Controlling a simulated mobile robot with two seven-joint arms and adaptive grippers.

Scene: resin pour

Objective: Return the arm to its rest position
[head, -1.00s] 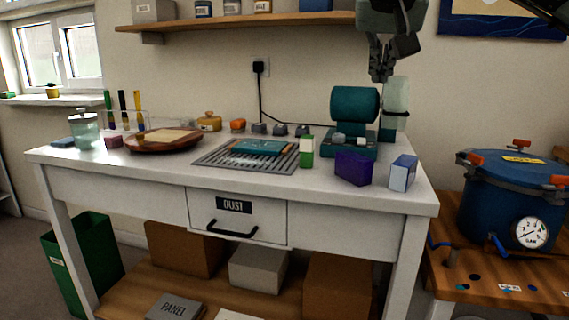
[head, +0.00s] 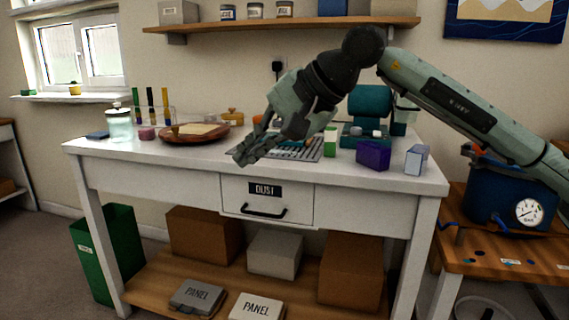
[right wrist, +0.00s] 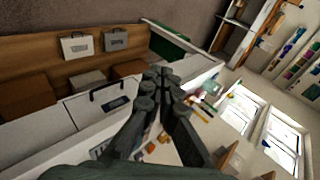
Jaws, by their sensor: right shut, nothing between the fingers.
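My right arm reaches in from the right in the head view. Its gripper (head: 247,146) is shut and empty, held in the air in front of the white workbench (head: 110,152) near the slatted grille (head: 310,152). The right wrist view shows the shut fingers (right wrist: 155,85) at its middle, pointing toward the window side of the room. The gripper hides part of the grille and bench top in the head view. My left gripper is out of sight.
On the bench are a glass jar (head: 119,127), a round wooden board (head: 178,137), a purple box (head: 373,155) and a teal machine (head: 368,105). A blue pressure pot (head: 490,195) stands at the right.

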